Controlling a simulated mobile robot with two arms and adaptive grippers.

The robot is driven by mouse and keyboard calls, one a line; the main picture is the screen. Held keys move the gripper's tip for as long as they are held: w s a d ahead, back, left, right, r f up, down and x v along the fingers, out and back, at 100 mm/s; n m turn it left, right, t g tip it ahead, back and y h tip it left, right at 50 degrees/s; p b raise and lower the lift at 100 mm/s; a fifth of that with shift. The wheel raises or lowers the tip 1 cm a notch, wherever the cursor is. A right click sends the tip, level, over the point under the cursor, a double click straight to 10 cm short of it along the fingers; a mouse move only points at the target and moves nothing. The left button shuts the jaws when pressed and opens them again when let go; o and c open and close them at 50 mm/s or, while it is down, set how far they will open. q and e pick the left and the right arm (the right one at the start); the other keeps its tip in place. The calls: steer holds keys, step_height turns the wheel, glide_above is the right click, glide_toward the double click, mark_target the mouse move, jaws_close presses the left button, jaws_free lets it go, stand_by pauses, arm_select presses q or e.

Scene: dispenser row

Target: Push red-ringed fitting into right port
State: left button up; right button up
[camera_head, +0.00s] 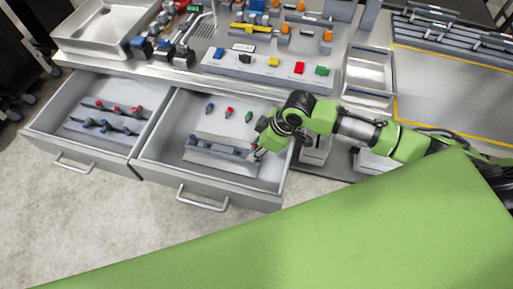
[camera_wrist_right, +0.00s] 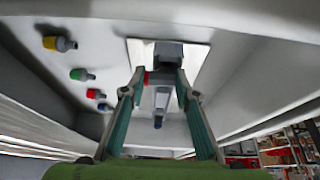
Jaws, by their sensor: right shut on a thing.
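My right gripper (camera_head: 258,152) reaches down into the right open drawer, at the right end of a grey block with ports (camera_head: 215,152). In the right wrist view its two fingers (camera_wrist_right: 159,82) are shut on a grey fitting with a red ring (camera_wrist_right: 148,77); the ring shows beside the left fingertip. A small red spot also shows at the gripper in the head view. The fitting is at or very near the block's right end; whether it is seated in the right port is hidden by the fingers. My left gripper is not in view.
The left drawer (camera_head: 60,133) holds racks of red and blue pieces. A bench with a button strip (camera_head: 245,66) lies behind.

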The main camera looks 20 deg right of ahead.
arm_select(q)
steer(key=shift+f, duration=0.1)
arm_select(e)
steer(key=shift+s+d+f, duration=0.15)
steer(key=shift+s+f, duration=0.2)
steer(key=shift+f, duration=0.2)
steer(key=shift+s+d+f, duration=0.1)
steer(key=shift+s+f, duration=0.25)
steer(key=shift+f, duration=0.2)
steer(key=o, duration=0.9)
steer(key=shift+w, duration=0.15)
steer(key=shift+w+a+f+g, duration=0.1)
steer(key=shift+w+f+g, duration=0.05)
steer(key=shift+w+g, duration=0.15)
steer(key=shift+w, duration=0.25)
steer(key=shift+r, duration=0.2)
steer(key=shift+s+r, duration=0.15)
steer(key=shift+r, duration=0.25)
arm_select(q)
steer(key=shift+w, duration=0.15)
arm_select(e)
steer(key=v, duration=1.1)
steer(key=shift+s, duration=0.15)
